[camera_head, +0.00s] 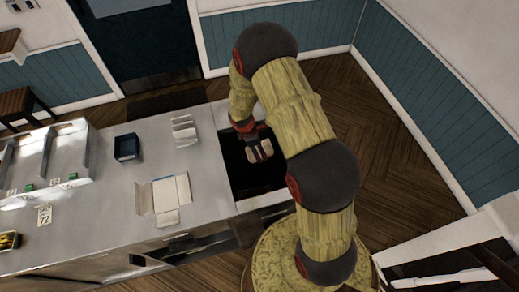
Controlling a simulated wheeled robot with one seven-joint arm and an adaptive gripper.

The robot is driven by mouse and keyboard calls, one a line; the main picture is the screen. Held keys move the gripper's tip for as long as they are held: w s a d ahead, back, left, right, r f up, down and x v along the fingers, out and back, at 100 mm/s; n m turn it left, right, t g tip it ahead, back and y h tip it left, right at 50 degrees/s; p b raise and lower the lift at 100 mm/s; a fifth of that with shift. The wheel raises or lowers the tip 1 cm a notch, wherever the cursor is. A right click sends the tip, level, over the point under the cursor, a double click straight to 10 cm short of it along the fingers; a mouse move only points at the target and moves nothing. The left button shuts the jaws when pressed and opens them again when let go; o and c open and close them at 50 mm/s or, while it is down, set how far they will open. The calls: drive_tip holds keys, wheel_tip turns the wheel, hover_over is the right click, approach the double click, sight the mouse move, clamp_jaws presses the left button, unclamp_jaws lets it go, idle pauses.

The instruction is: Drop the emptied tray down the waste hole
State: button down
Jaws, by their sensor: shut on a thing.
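My gripper (259,151) hangs down at the right end of the steel counter, over a dark rectangular opening (252,178) that looks like the waste hole. It is shut on a small pale thing, seemingly the tray, which shows only in part at the fingers. The fingers and my wrist hide much of it, so I cannot tell its full shape or whether it is empty. The held thing appears to be above the opening, inside its outline; its height over the rim is unclear.
On the steel counter (110,222) lie an unfolded white carton (163,198), a dark blue box (126,147) and a pale stepped item (184,131) near the opening. Metal bins (45,160) stand at the left. Wooden floor to the right is clear.

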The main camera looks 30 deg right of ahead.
drive_tip(key=c, duration=0.7)
unclamp_jaws()
drive_tip(key=shift+o, duration=0.2)
drive_tip(key=v, duration=1.2)
